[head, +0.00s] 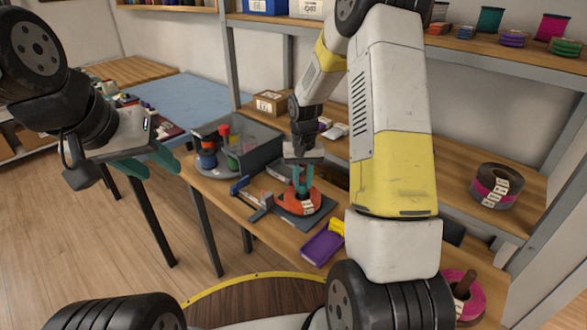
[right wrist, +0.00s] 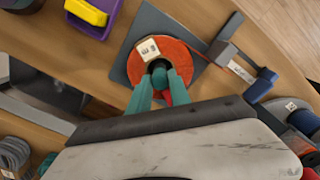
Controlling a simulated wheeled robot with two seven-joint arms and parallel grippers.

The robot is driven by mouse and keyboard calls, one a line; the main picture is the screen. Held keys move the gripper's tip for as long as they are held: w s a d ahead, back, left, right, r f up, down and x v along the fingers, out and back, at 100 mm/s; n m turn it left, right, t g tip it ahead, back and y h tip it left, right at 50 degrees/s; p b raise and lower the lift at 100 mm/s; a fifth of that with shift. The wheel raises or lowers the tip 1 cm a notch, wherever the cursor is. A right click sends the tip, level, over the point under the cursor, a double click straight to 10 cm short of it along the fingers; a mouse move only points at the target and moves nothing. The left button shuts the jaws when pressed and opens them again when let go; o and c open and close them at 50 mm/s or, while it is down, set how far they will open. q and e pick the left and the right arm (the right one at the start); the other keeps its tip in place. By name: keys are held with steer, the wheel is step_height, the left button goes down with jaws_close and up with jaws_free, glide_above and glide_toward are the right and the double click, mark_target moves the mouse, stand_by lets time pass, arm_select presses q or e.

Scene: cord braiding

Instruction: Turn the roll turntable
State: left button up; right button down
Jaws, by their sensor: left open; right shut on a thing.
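An orange round piece (head: 308,204) with a pale tag lies on a dark square plate (head: 322,214) on the bench; the right wrist view also shows it (right wrist: 180,58). My right gripper (head: 303,180) points down at its middle, teal fingers (right wrist: 160,84) closed on its centre part. The fingers hide most of the grip. A round grey turntable (head: 204,175) carrying several coloured rolls stands to the left, partly in front of a grey bin. My left gripper (head: 150,163) is open and empty, in the air left of the bench.
A blue-and-grey clamp-like tool (head: 252,196) lies between the turntable and the dark plate. A purple tray (head: 322,247) with a yellow block is on the near right. The grey bin (head: 258,148) stands behind. A large tape roll (head: 495,186) sits on the right bench.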

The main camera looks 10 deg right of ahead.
steer(key=shift+n, duration=0.4)
steer(key=shift+n, duration=2.8)
steer(key=shift+w+d+n, duration=0.1)
steer(key=shift+n, duration=6.6)
steer(key=shift+w+n, duration=0.1)
steer(key=shift+n, duration=2.4)
steer(key=shift+n, duration=0.7)
steer(key=c, duration=1.2)
jaws_free()
